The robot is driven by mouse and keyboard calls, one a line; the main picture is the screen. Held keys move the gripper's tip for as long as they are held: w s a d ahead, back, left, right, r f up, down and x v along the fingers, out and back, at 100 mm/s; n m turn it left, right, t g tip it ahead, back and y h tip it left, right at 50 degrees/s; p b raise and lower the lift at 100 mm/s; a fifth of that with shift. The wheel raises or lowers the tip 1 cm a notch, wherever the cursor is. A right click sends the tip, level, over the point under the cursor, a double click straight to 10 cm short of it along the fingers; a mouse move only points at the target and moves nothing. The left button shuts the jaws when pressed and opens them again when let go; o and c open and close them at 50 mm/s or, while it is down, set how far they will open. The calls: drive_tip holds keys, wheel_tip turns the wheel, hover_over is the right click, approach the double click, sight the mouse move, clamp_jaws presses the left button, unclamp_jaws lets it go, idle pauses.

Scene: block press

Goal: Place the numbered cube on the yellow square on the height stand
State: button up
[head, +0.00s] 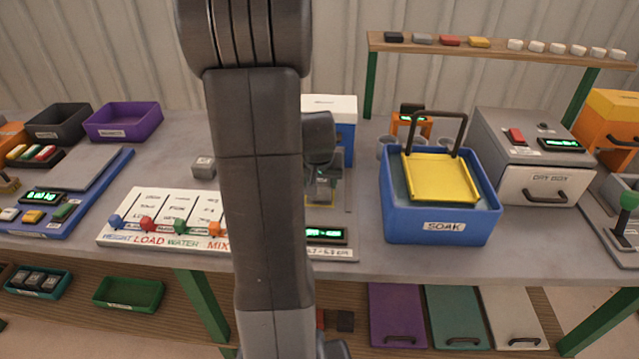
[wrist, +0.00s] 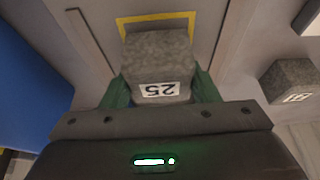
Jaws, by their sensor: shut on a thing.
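A grey numbered cube (wrist: 158,62) is in my gripper (wrist: 163,92), between its two green fingers. Its white label seems to read 25 and looks upside down in the wrist view. The yellow square (wrist: 127,19) shows as an outline behind and around the cube; whether the cube touches it I cannot tell. In the head view my gripper (head: 326,187) is over the height stand (head: 343,217), partly hidden by my arm. A bit of the yellow square (head: 320,204) shows below the gripper.
A second grey cube (head: 203,166) stands on the table left of my arm; it also shows in the wrist view (wrist: 290,80). The blue SOAK basin (head: 440,226) is close on the right of the stand. A white board with coloured knobs (head: 165,205) is on the left.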

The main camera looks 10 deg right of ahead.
drive_tip(key=shift+f, duration=0.4)
drive_tip(key=shift+f, duration=0.15)
drive_tip(key=o, duration=1.3)
drive_tip(key=shift+c, duration=0.2)
drive_tip(key=shift+r, duration=0.35)
drive_tip(key=v, duration=1.1)
drive_tip(key=shift+s+r, duration=0.25)
